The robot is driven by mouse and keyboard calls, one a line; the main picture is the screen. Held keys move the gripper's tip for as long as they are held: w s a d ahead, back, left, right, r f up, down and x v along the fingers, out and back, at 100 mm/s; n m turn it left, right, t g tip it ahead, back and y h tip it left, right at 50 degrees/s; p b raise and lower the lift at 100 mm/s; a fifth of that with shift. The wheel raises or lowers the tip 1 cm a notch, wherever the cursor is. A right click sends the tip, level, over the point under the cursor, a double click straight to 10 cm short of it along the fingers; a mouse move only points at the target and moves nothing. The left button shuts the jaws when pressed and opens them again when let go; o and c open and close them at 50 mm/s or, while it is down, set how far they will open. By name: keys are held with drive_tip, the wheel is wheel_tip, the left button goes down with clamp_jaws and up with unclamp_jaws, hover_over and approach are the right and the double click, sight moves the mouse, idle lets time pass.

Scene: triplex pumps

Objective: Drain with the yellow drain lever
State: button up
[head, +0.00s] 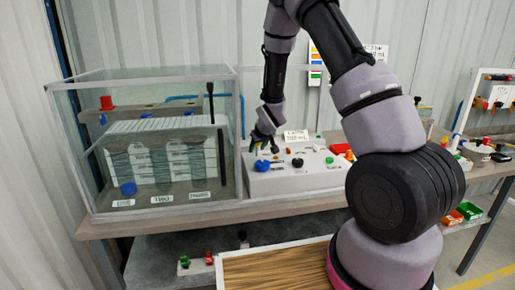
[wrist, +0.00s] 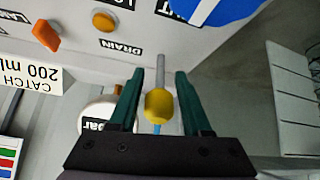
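A yellow ball knob (wrist: 158,104) on a grey rod shows in the wrist view. The rod rises from the light grey panel near a DRAIN label (wrist: 122,48). My gripper (wrist: 160,74) is open, with its two green fingers on either side of the rod and knob. Narrow gaps show beside the knob, and I see no clear contact. In the head view my gripper (head: 266,142) is at the left end of the grey control box (head: 290,182); the yellow lever cannot be made out there.
A yellow round knob (wrist: 104,20), an orange knob (wrist: 46,35) and a large blue part (wrist: 232,10) are nearby. A white round gauge (wrist: 98,112) lies beside the left finger. A clear tank (head: 150,140) stands left of the control box.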

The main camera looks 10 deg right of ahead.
drive_tip(key=v, duration=1)
drive_tip(key=shift+s+r, duration=0.25)
drive_tip(key=shift+r, duration=0.1)
drive_tip(key=shift+d, duration=0.1)
drive_tip(key=s+d+r+m, duration=0.25)
drive_tip(key=s+r, duration=0.25)
drive_tip(key=r, duration=0.5)
drive_tip(key=s+r+m, duration=0.1)
drive_tip(key=s+r, duration=0.4)
drive_tip(key=s, duration=0.3)
drive_tip(key=s+d+r+m, duration=0.1)
drive_tip(key=s+r, duration=0.4)
drive_tip(key=s, duration=0.3)
drive_tip(key=s+d+r+m+y, duration=0.1)
drive_tip(key=s+r+m, duration=0.1)
drive_tip(key=s+r, duration=0.3)
drive_tip(key=s, duration=0.3)
drive_tip(key=shift+d+g, duration=0.2)
drive_tip(key=shift+g, duration=0.2)
drive_tip(key=shift+r, duration=0.15)
idle(2.6)
